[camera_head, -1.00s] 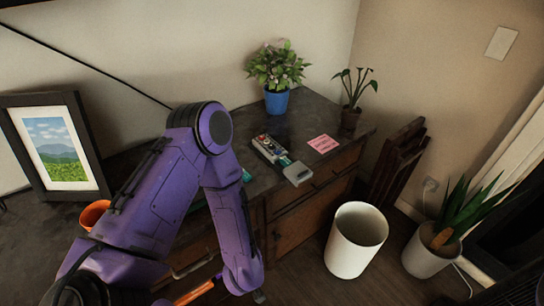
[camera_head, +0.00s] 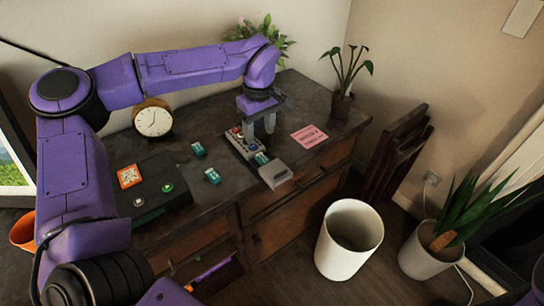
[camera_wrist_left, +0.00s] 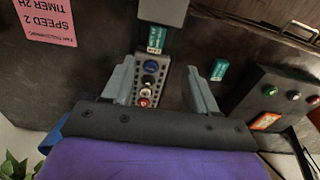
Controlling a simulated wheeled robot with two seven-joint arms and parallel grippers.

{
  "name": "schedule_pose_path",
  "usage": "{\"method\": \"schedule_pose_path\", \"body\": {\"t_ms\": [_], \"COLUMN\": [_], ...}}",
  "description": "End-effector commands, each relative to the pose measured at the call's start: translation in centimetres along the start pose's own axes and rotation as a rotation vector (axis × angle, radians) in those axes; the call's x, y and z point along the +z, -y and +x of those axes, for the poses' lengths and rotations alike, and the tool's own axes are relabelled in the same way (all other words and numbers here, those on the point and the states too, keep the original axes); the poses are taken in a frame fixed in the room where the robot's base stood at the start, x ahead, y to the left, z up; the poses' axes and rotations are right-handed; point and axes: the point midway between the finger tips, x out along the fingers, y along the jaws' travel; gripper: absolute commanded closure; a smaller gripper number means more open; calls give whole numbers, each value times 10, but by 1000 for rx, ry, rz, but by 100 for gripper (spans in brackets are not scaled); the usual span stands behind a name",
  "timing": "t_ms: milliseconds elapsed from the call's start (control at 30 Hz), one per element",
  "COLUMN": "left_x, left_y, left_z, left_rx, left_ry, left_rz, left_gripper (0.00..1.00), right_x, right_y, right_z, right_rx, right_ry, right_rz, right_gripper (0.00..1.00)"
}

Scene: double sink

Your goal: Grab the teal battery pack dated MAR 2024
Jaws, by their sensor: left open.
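Teal battery packs lie on the dark desk: one at the back (camera_head: 198,148) and one nearer the front edge (camera_head: 212,176). A third teal pack (camera_head: 262,158) sits in the grey device with coloured knobs (camera_head: 240,143), and it shows in the left wrist view (camera_wrist_left: 155,38). A loose teal pack (camera_wrist_left: 219,69) lies right of the fingers there. The date labels are too small to read. My left gripper (camera_head: 260,128) is open and empty above the device; in the left wrist view its fingers (camera_wrist_left: 163,88) stand either side of the knobs. My right gripper is out of view.
A pink note (camera_head: 309,136) lies right of the device. A clock (camera_head: 153,119) and a black box with buttons (camera_head: 150,190) stand left. Plants (camera_head: 343,85) are at the back. A white bin (camera_head: 348,240) stands on the floor. A drawer (camera_head: 212,272) is open in front.

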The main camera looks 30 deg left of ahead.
Motion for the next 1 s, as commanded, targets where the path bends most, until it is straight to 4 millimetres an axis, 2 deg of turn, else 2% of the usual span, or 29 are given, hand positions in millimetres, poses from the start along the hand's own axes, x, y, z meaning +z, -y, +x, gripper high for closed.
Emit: {"method": "schedule_pose_path", "body": {"t_ms": [67,233,400,633,900,933,1000], "left_x": [2,4,4,1,1,1,1], "left_y": [1,0,-3,-8,-8,-8,-8], "left_z": [5,35,54,94,101,101,101], "left_rx": [4,2,3,2,5,5,5], "left_ry": [34,40,37,37,34,34,34], "left_rz": [24,34,35,33,32,32,32], "left_gripper": [42,42,42,42,42,45,68], "right_x": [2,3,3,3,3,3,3], "right_y": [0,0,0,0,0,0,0], "right_z": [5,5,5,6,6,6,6], "right_rx": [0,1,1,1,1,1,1], "right_ry": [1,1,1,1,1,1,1], "right_rz": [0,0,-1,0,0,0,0], "right_gripper": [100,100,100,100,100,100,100]}}
